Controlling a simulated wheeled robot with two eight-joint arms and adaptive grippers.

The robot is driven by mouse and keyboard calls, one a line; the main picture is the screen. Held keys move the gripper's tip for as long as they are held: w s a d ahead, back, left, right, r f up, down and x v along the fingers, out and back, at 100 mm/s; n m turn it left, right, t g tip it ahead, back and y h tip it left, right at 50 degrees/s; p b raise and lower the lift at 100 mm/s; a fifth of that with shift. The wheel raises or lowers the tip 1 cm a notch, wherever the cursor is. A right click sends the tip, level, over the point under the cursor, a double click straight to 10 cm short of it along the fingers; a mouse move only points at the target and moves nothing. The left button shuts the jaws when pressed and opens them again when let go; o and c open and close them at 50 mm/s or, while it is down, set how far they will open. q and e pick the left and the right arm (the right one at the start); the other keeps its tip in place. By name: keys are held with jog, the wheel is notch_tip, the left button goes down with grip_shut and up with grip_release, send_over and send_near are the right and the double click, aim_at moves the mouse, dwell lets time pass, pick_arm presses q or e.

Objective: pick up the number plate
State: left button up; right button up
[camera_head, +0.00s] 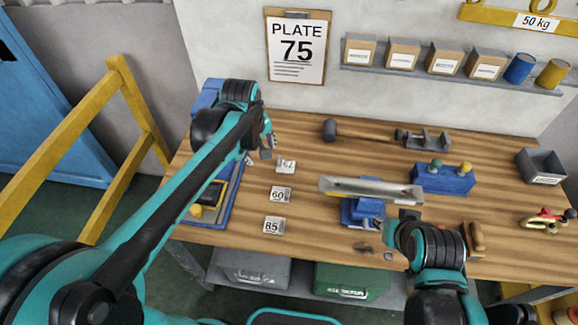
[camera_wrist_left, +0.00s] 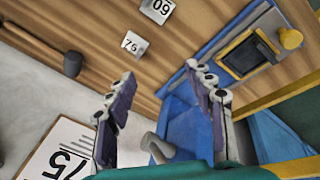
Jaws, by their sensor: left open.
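Three small white number plates lie in a column on the wooden bench. The far one (camera_head: 286,166) reads 75 in the left wrist view (camera_wrist_left: 135,44). Nearer are the 60 plate (camera_head: 280,194) and the 85 plate (camera_head: 273,225). A wall clipboard (camera_head: 297,62) reads "PLATE 75". My left gripper (camera_head: 268,148) is up and left of the 75 plate; in the left wrist view (camera_wrist_left: 160,75) its fingers are apart with nothing between them. My right gripper (camera_head: 391,238) is low beside a blue fixture (camera_head: 362,211); its finger opening is unclear.
A metal channel (camera_head: 371,189) rests on the blue fixture. A mallet (camera_head: 331,129) and a vise lie behind. A blue tray (camera_head: 226,208) with a yellow-framed device is left of the plates. A blue block with knobs (camera_head: 443,180) and a grey bin (camera_head: 541,167) stand right.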

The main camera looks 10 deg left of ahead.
pick_arm(q)
jog(key=w+f+n+g+p, duration=0.1)
jog(key=w+f+n+g, duration=0.2)
jog(key=w, duration=0.5)
jog(key=n+p, duration=0.1)
jog(key=n, duration=0.4)
send_near(279, 159)
jog(key=shift+s+f, duration=0.1)
jog(key=shift+f+n, duration=0.3)
jog(key=shift+f, duration=0.05)
jog(key=f, duration=0.2)
jog(key=f+b, duration=0.1)
jog(key=f, duration=0.2)
jog(key=f+b, duration=0.1)
jog(key=f, duration=0.2)
jog(key=shift+w+d, duration=0.15)
jog(key=shift+w, duration=0.2)
jog(key=shift+c, duration=0.5)
grip_shut()
